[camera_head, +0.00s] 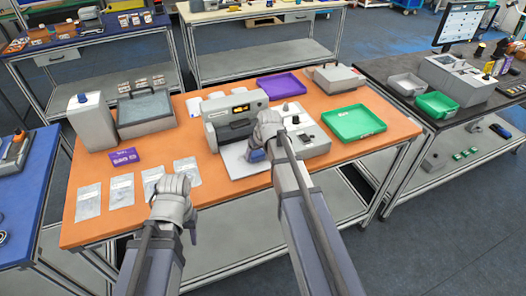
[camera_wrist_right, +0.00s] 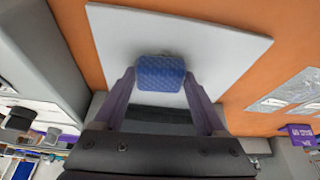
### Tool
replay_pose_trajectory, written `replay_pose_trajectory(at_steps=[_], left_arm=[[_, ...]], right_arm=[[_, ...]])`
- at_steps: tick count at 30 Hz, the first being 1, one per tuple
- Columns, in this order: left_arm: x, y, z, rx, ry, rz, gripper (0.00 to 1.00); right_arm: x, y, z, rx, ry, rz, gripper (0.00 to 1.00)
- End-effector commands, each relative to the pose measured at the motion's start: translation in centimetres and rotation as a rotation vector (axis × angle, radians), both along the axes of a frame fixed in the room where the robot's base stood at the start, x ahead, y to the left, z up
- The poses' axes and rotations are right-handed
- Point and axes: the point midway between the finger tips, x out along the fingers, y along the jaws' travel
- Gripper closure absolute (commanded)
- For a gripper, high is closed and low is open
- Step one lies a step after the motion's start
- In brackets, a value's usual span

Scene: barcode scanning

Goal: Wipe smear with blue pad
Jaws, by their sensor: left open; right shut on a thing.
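The blue pad (camera_wrist_right: 161,72) is between the two fingers of my right gripper (camera_wrist_right: 160,85). In the head view a small part of the pad (camera_head: 256,155) shows below my right gripper (camera_head: 262,140), over the white board (camera_head: 240,168). The board (camera_wrist_right: 225,50) lies behind the pad in the wrist view. I cannot tell whether the pad touches it. I cannot make out the smear clearly; the gripper and pad hide part of the board. My left gripper (camera_head: 172,190) is open and empty at the front of the orange table (camera_head: 240,193), beside the clear bags.
Several clear bags (camera_head: 121,190) and a purple card (camera_head: 124,156) lie left of the board. A grey machine (camera_head: 235,110) stands behind it. A purple tray (camera_head: 281,86) and a green tray (camera_head: 354,122) sit farther right. The table's front right is clear.

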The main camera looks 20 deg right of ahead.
Motion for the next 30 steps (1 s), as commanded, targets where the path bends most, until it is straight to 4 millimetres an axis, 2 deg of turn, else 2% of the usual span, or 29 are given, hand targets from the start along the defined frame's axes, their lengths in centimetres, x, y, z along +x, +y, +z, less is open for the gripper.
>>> replay_pose_trajectory(at_steps=[10,21,30], left_arm=[[0.0,0.0,0.0,0.0,0.0,0.0,0.55],[0.0,0.0,-0.1,0.0,0.0,0.0,0.55],[0.0,0.0,-0.1,0.0,0.0,0.0,0.55]], right_arm=[[0.0,0.8,0.0,0.0,-0.001,0.001,0.71],[-0.1,3.6,-0.1,0.001,-0.001,0.001,0.71],[-0.1,4.1,-0.1,0.0,0.001,0.001,0.71]])
